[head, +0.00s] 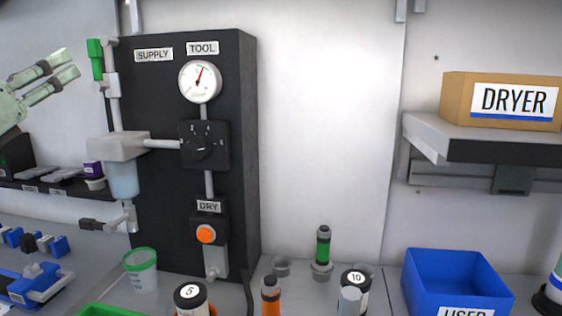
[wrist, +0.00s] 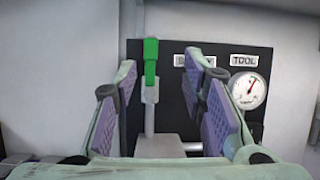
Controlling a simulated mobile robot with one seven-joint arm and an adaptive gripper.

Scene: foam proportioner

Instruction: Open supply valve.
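The supply valve has a green handle (head: 95,59) at the upper left of the black panel (head: 232,130), beside the SUPPLY label (head: 153,55). The handle stands nearly upright along the grey pipe. In the wrist view the green handle (wrist: 151,62) shows between my fingers, beyond them, with the grey valve body (wrist: 150,95) below it. My gripper (head: 72,72) is at the left in the head view, its fingers pointing right toward the handle. In the wrist view my gripper (wrist: 165,85) is open and empty, with purple pads facing each other. No contact with the handle shows.
A gauge (head: 200,81), a selector knob (head: 203,146) and an orange button (head: 206,234) are on the panel. A filter bowl (head: 123,178) hangs below the valve. Cups and bottles, including a green-rimmed cup (head: 141,270), stand on the bench. A blue bin (head: 455,282) is at right.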

